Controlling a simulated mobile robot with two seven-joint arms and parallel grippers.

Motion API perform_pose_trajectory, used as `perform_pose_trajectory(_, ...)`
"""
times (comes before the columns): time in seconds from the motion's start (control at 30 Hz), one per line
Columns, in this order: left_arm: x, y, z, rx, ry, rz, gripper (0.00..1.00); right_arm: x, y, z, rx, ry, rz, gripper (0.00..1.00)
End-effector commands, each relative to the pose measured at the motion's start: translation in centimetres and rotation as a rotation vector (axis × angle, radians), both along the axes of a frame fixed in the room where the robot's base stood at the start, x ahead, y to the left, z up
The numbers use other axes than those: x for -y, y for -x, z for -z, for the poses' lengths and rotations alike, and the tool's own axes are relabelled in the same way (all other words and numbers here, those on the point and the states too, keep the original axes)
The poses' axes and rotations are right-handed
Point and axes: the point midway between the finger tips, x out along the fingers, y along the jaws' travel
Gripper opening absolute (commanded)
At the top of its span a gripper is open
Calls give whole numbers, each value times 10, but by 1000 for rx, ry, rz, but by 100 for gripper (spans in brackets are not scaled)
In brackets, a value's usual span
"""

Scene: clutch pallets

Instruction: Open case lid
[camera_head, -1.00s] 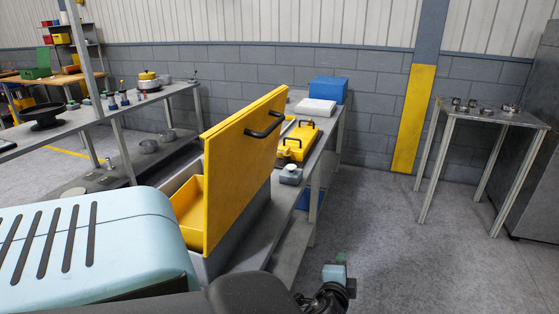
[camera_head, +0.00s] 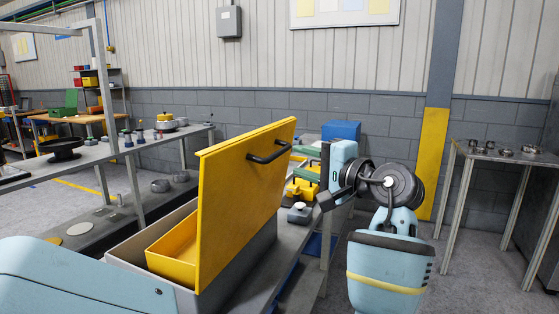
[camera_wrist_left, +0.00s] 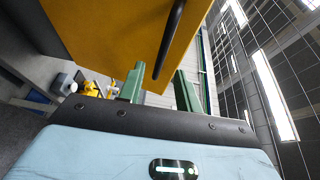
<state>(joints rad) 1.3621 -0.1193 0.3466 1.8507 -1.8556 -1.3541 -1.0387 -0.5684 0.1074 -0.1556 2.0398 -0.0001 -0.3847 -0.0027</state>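The case (camera_head: 135,258) is a grey box on the bench with a yellow tray (camera_head: 172,262) inside. Its yellow lid (camera_head: 235,200) stands raised and upright, with a black handle (camera_head: 268,156) on the face towards the right. My left gripper (camera_head: 299,160) is just right of the handle, with its green fingers pointing left. In the left wrist view the lid (camera_wrist_left: 115,35) and the handle (camera_wrist_left: 171,45) fill the upper part, beyond the two spread fingers (camera_wrist_left: 160,80). The gripper is open and looks empty. My right gripper is not in view.
A blue box (camera_head: 341,130) stands at the bench's far end, and a small grey block with a pale knob (camera_head: 299,212) lies nearer. A metal side table (camera_head: 500,153) with small metal parts is at the right. A shelf bench (camera_head: 90,155) runs along the left.

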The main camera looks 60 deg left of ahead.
Motion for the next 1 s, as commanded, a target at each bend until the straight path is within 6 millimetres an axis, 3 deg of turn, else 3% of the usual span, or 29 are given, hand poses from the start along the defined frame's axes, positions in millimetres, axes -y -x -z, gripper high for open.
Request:
perform_pose_trajectory(0.33, -6, 6, -4, 2, 8, -19, 34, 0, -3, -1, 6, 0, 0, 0)
perform_pose_trajectory(0.73, -58, 22, -3, 2, 6, -17, 34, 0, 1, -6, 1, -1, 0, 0)
perform_pose_trajectory(1.0, -74, 27, -2, 1, 6, -15, 34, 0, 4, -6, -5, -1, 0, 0)
